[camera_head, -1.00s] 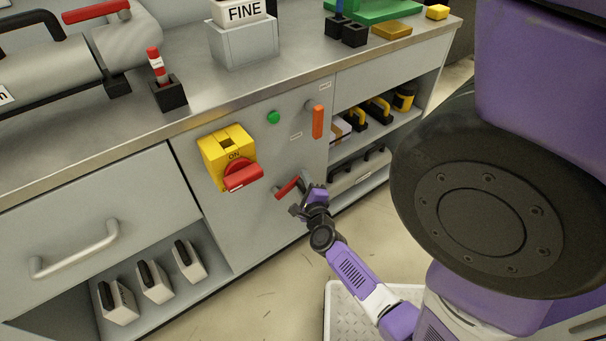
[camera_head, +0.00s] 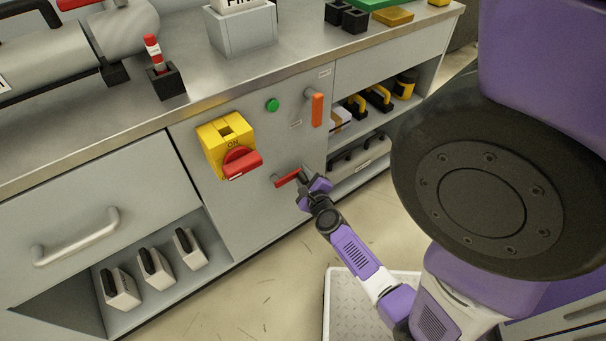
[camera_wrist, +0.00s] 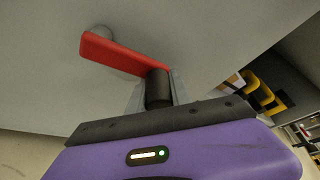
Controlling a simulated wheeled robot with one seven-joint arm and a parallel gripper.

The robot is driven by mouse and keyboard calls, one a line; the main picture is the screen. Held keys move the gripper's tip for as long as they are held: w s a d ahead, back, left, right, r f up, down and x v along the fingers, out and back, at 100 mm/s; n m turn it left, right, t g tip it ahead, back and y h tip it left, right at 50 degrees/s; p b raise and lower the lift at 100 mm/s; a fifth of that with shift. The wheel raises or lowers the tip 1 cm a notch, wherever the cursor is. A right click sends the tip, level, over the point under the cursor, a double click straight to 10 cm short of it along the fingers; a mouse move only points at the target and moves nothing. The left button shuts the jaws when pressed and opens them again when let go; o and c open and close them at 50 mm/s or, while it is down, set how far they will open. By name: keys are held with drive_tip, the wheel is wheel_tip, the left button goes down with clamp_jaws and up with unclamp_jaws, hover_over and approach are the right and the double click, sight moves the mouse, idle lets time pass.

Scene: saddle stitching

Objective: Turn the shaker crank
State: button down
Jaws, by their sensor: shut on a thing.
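The crank is a red arm (camera_head: 287,180) on the grey cabinet front, low and right of the yellow switch box; it also shows in the wrist view (camera_wrist: 122,55). Its dark cylindrical handle (camera_wrist: 158,90) stands out from the arm's right end. My gripper (camera_head: 306,178) is at that end; in the wrist view its fingers (camera_wrist: 157,94) are shut on the dark handle, one on each side. The red arm runs from a grey hub at its upper left in the wrist view. In the head view my gripper hides the handle.
The yellow box (camera_head: 222,140) with a red knob, marked ON, is left of the crank. A green button (camera_head: 272,105) and an orange lever (camera_head: 317,110) are above. Open shelves (camera_head: 370,120) with tools are to the right.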

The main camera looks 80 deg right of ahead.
drive_tip(key=shift+w+a, duration=0.2)
drive_tip(key=shift+w, duration=0.2)
drive_tip(key=c, duration=1.2)
unclamp_jaws()
drive_tip(key=shift+s, duration=0.1)
drive_tip(key=shift+s, duration=0.15)
drive_tip(key=p+v, duration=0.1)
drive_tip(key=v, duration=0.6)
drive_tip(key=shift+s+a+r, duration=0.1)
drive_tip(key=shift+a+r, duration=0.05)
drive_tip(key=shift+a, duration=0.15)
